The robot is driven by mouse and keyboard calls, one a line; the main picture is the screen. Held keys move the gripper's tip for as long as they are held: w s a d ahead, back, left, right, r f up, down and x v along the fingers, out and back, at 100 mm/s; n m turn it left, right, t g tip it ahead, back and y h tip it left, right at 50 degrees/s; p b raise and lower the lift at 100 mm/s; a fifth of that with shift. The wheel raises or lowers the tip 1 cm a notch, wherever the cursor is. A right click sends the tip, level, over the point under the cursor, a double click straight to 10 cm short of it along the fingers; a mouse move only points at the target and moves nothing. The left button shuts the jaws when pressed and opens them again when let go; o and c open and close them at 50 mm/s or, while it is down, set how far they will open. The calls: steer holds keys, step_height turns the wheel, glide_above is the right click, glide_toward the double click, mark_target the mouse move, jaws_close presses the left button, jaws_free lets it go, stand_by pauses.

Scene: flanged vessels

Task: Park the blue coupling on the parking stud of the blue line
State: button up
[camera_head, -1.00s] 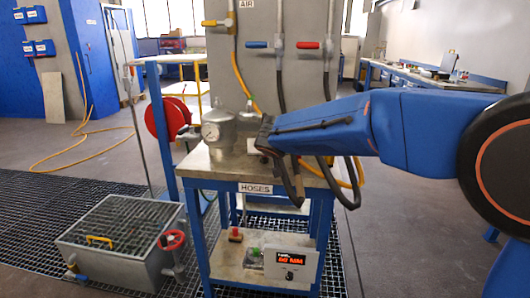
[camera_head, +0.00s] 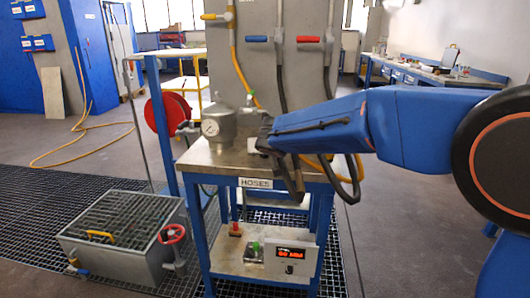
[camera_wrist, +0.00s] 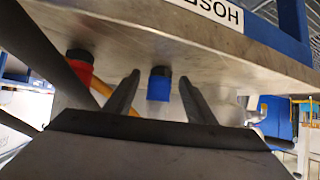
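In the wrist view, which is upside down, a blue cylindrical piece with a dark base (camera_wrist: 159,86) stands on the metal table top. It lies between and beyond the fingers of my gripper (camera_wrist: 160,98), which are spread with gaps on both sides. I cannot tell whether this piece is the blue coupling or its stud. A similar red piece (camera_wrist: 80,70) stands to its left. In the head view my gripper (camera_head: 266,138) is at the HOSES table (camera_head: 215,160), its fingers mostly hidden. A blue-handled valve (camera_head: 257,39) is on the panel above.
Black hoses (camera_head: 296,180) loop down beside my gripper at the table front. A vessel with a gauge (camera_head: 211,127) stands on the table's left. A red-handled valve (camera_head: 308,39) is on the panel. A metal box (camera_head: 110,263) sits at lower left.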

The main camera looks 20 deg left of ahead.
steer(key=v, duration=1.7)
steer(key=shift+s+d, duration=0.15)
steer(key=shift+d, duration=0.05)
steer(key=s+d+f+m+g+h, duration=0.1)
steer(key=d+f+m+h, duration=0.1)
steer(key=d, duration=1.6)
steer(key=s+d+f+m+h, duration=0.1)
steer(key=s+d+f+h, duration=0.15)
steer(key=d, duration=1.55)
steer(key=s+d+f+m+g+h, duration=0.15)
steer(key=s+d+f, duration=0.25)
steer(key=s+d, duration=0.65)
steer(key=s+d+f+g, duration=0.1)
steer(key=s+d+f, duration=0.3)
steer(key=s, duration=0.2)
steer(key=s+d+f+m+g, duration=0.1)
steer(key=s+d+f, duration=0.3)
steer(key=s, duration=0.2)
steer(key=shift+s+f+y, duration=0.15)
steer(key=shift+s+y, duration=0.25)
steer(key=shift+a+g, duration=0.1)
steer(key=shift+g, duration=0.15)
